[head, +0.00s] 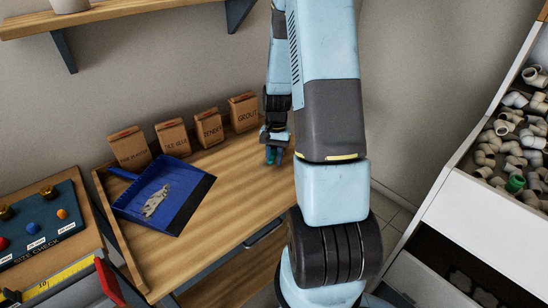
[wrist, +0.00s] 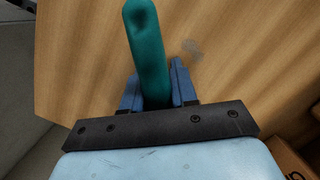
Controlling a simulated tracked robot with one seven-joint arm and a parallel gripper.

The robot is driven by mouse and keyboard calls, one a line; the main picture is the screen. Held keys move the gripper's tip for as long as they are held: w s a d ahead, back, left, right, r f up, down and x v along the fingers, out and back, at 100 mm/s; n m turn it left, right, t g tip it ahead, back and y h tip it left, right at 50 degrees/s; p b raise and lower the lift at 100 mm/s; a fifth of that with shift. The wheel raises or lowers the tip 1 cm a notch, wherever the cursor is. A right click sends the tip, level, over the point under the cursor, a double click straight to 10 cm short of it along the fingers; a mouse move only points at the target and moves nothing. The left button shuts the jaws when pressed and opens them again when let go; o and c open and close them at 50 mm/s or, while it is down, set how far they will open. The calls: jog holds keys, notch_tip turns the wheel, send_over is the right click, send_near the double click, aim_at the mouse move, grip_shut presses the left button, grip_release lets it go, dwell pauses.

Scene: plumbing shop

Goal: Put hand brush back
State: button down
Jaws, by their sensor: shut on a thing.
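My gripper (head: 275,156) hangs over the right end of the wooden bench (head: 215,221) in the head view. In the wrist view, my gripper (wrist: 156,85) has its blue fingers on both sides of a teal handle (wrist: 148,45), shut on it. I take this to be the hand brush; its bristles do not show. In the head view only a small teal bit shows at the fingertips. Whether the brush touches the bench top I cannot tell. A blue dustpan (head: 188,208) lies on the bench to the left, with a pale grey heap of debris (head: 157,201) in it.
Several brown boxes, among them the grout box (head: 243,112), stand along the bench's back edge, close left of my gripper. A white bin of pipe fittings (head: 514,150) stands at right. The bench between dustpan and gripper is clear.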

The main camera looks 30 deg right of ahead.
jog(key=c, duration=0.8)
grip_release()
notch_tip(320, 180, up, 13)
jog(key=w+d, duration=0.1)
jog(key=w, duration=0.1)
jog(key=shift+d+r, duration=0.2)
jog(key=shift+d, duration=0.15)
